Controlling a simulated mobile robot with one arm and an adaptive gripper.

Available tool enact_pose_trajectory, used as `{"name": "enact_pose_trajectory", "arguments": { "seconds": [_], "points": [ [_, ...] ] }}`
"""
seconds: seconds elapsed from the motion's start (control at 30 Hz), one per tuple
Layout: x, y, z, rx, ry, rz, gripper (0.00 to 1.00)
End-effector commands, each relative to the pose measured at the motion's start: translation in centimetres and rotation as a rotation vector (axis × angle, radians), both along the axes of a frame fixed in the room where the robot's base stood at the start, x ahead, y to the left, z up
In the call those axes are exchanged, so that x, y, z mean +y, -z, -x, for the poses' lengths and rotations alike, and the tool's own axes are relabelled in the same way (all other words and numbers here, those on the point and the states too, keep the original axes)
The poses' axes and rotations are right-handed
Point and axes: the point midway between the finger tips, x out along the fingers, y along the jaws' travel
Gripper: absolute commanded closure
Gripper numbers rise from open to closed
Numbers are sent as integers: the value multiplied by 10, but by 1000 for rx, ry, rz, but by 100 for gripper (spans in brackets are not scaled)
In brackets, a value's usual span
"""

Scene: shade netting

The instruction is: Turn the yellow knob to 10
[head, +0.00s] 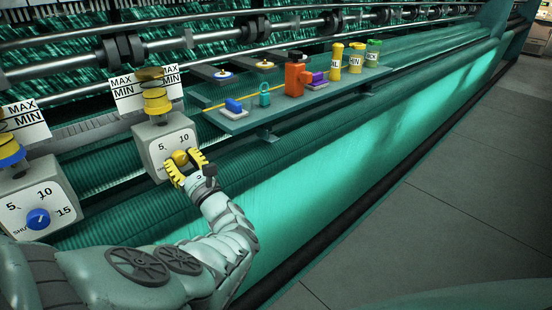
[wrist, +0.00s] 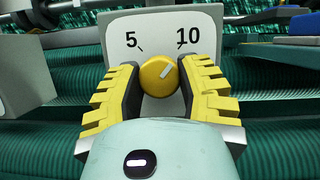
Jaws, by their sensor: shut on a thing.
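The yellow knob (wrist: 158,76) sits on the front of a grey dial box (wrist: 118,24), under the printed 5 and 10. Its white pointer line slants up and right, roughly toward the tick at 10; I cannot tell whether it lines up exactly. My gripper (wrist: 160,90) is shut on the knob, with one yellow-ridged finger on its left and one on its right. In the head view, my gripper (head: 186,163) partly covers the knob (head: 180,156) and the lower part of the dial box (head: 152,140).
A second dial box (head: 30,200) with a blue knob (head: 38,219) is at the left. A green shelf (head: 240,124) at the right holds an orange item (head: 294,80), a blue block (head: 234,105) and several labelled jars.

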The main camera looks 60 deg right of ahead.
Motion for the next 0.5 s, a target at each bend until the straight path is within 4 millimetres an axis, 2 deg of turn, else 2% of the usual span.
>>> {"name": "enact_pose_trajectory", "arguments": {
  "seconds": [0.17,0.2,0.5],
  "points": [
    [0,1,0,2,1,0,99],
    [0,1,0,2,1,0,58],
    [0,0,0,1,1,2,31]
  ]
}}
